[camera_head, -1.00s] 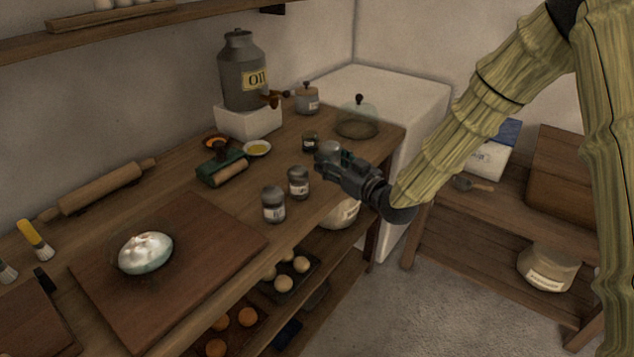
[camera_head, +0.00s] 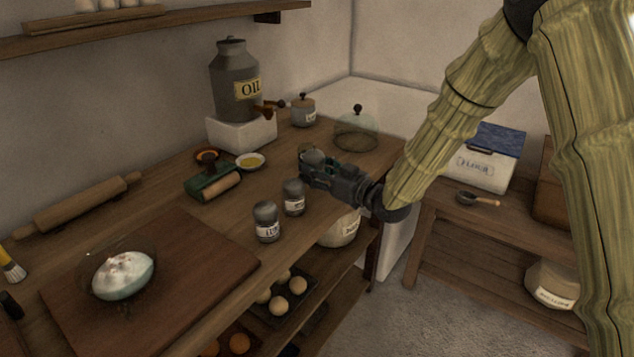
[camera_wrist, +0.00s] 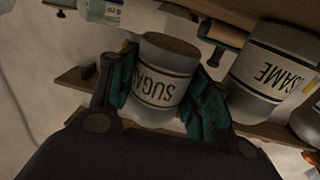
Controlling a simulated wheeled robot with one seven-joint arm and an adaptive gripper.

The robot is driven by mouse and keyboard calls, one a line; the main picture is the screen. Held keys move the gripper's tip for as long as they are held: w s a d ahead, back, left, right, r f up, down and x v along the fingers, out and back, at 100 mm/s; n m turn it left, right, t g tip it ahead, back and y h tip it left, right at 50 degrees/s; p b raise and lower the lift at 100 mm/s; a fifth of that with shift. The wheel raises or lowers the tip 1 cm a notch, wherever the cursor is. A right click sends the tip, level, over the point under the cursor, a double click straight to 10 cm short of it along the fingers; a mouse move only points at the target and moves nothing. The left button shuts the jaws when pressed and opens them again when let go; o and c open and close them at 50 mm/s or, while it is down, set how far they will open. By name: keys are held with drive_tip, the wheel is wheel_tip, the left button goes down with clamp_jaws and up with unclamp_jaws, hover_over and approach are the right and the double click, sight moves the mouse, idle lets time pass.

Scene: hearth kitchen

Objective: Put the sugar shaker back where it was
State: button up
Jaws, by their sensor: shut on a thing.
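The sugar shaker (camera_wrist: 165,72) is a glass jar with a grey lid and a "SUGAR" label, upside down in the wrist view. My gripper (camera_wrist: 160,95) is shut on it, with teal-padded fingers on either side. In the head view my gripper (camera_head: 314,166) is over the right part of the wooden worktop (camera_head: 215,215), and the shaker's grey top (camera_head: 313,157) shows at the fingertips. Whether the shaker's base touches the worktop I cannot tell. A similar sesame shaker (camera_head: 293,198) stands just nearer; it also shows at the right of the wrist view (camera_wrist: 268,70).
Another labelled shaker (camera_head: 266,222) stands left of the sesame one. A bowl (camera_head: 124,275) sits on a board at the left.

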drive_tip(key=shift+f, duration=1.85)
drive_tip(key=shift+f, duration=0.2)
drive_tip(key=o, duration=1.1)
drive_tip(key=shift+c, duration=0.2)
drive_tip(key=shift+r, duration=0.2)
drive_tip(key=v, duration=1.2)
drive_tip(key=shift+b, duration=0.4)
